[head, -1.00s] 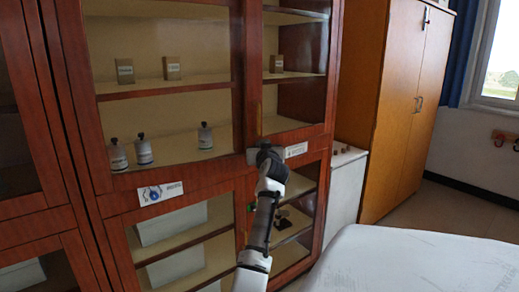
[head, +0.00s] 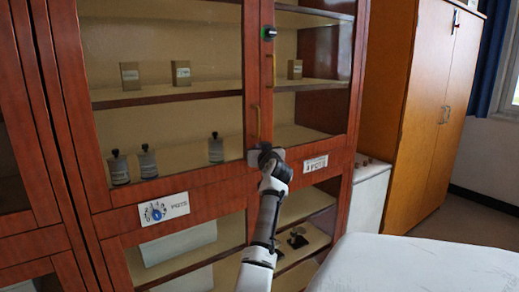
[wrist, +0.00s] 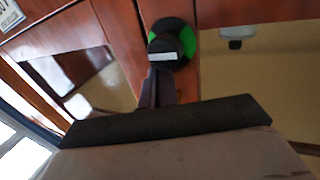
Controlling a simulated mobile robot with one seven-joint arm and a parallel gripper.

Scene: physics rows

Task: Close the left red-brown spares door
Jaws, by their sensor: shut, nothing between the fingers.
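The left red-brown door (head: 178,188) is the tall glazed upper door of the cabinet, with a brass pull (head: 257,120) at its right edge. It looks nearly in line with the right door (head: 340,140), but I cannot tell whether a gap remains. My gripper (head: 255,157) is shut and empty, at the door's lower right corner by the seam. It seems to touch the frame; contact is not clear. In the wrist view, the dark fingers (wrist: 160,90) point towards the red-brown frame. A black knob with a green ring (wrist: 168,46) shows beyond them; it is also in the head view (head: 268,33).
Bottles (head: 147,161) and small boxes (head: 130,76) stand on shelves behind the glass. Glazed lower doors are below. A white cabinet (head: 368,195) and an orange wardrobe (head: 425,120) stand to the right. A white surface (head: 430,264) fills the lower right.

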